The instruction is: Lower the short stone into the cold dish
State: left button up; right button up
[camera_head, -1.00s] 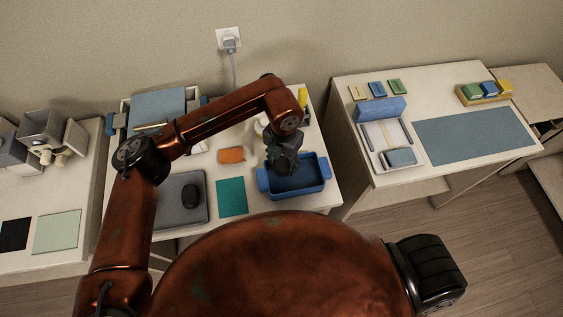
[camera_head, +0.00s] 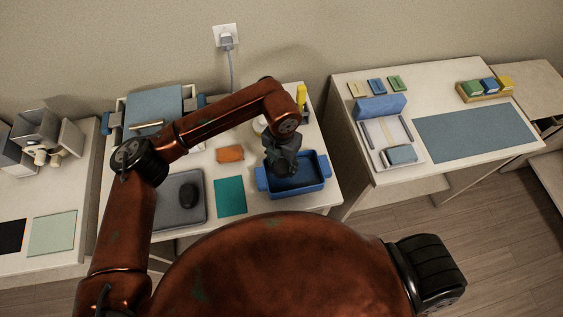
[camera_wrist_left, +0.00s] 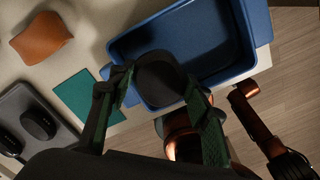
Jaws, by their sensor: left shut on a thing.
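The blue dish (camera_head: 318,186), a rectangular tub with side handles, stands at the front right of the middle table. It also shows in the left wrist view (camera_wrist_left: 236,62). My left gripper (camera_head: 281,168) points down over the dish's left part. In the left wrist view my gripper (camera_wrist_left: 157,90) is shut on a dark rounded stone (camera_wrist_left: 160,76), which overlaps the dish's near edge and inside. I cannot tell its height above the dish floor. In the head view the gripper hides the stone. Another dark stone (camera_head: 188,194) rests on a grey pad (camera_head: 166,212) to the left.
A teal mat (camera_head: 230,197) lies just left of the dish, with an orange block (camera_head: 230,154) behind it. A yellow bottle (camera_head: 302,97) stands behind the dish. A right-hand table holds a blue-grey mat (camera_head: 475,134) and a tray (camera_head: 378,134).

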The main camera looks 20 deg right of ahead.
aim_at(282, 165)
pick_arm(q)
jog(key=shift+f+b, duration=0.95)
jog(key=shift+f, duration=0.5)
jog(key=shift+f+b, duration=1.6)
jog(key=shift+f, duration=0.9)
dwell(0.8)
jog(key=o, duration=1.4)
notch_tip(282, 165, up, 12)
